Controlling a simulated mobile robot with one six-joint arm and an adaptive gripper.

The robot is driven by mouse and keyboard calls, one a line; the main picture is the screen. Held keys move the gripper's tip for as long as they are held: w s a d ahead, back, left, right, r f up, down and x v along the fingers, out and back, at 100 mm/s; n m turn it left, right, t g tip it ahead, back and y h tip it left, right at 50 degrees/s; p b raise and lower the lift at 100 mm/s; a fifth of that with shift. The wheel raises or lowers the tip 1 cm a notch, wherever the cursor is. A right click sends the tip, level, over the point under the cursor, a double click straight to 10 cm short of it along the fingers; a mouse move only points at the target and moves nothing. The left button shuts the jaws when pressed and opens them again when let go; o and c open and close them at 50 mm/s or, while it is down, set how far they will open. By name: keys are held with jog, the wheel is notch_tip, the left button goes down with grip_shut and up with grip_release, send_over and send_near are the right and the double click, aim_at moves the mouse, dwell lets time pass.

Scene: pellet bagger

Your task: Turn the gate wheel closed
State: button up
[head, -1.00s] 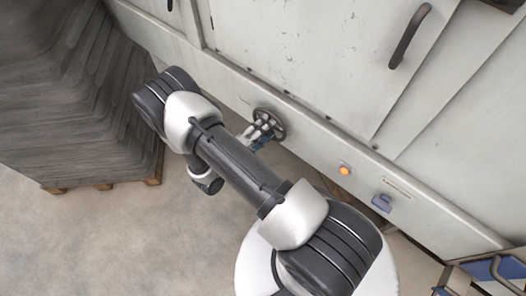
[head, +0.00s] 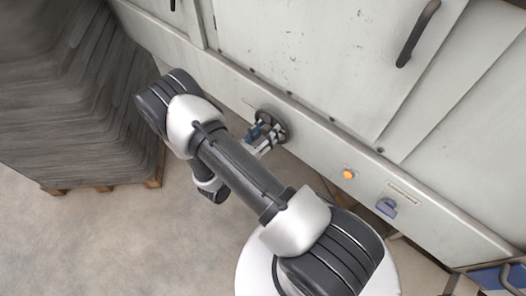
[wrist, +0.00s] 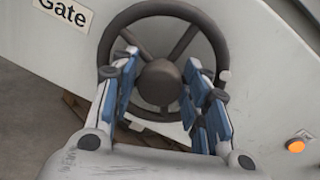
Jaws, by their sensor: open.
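The gate wheel is a dark grey, spoked handwheel on the pale machine panel. In the head view the wheel (head: 283,127) is partly covered by my gripper (head: 260,137). In the wrist view the wheel (wrist: 160,80) shows its rim, spokes and round hub almost face on. My gripper (wrist: 160,68) is open, with one blue-padded finger on each side of the hub, in front of or among the spokes. I cannot tell whether the fingers touch the spokes. The lower rim is partly hidden by the fingers.
A "Gate" label (wrist: 63,12) is left of the wheel. An orange lit button (head: 348,174) and a blue-grey switch (head: 386,207) sit to its right on the panel. A stack of grey sheets (head: 75,90) on a pallet stands at left. Bare floor lies between.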

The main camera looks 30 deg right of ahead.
jog(key=m, duration=0.5)
jog(key=shift+f+b, duration=0.1)
jog(key=shift+b, duration=0.25)
jog(key=f+p+v, duration=0.1)
jog(key=v, duration=1.6)
jog(key=s+d+r+m+g+y, duration=0.1)
jog(key=s+r+m+g+y, duration=0.1)
jog(key=r+m, duration=0.4)
jog(key=s+d+r+m+g+y+b, duration=0.1)
jog(key=s+r+m+g+y, duration=0.1)
jog(key=s+r+m+y, duration=0.3)
jog(key=s+d+r+m+g+y+b, duration=0.1)
jog(key=s+d+r+m+g+y, duration=0.1)
jog(key=s+r+m+y, duration=0.2)
jog(key=shift+r+m+g+y, duration=0.3)
jog(key=shift+r+m+y, duration=1.4)
jog(key=shift+r, duration=2.55)
jog(key=shift+s, duration=0.1)
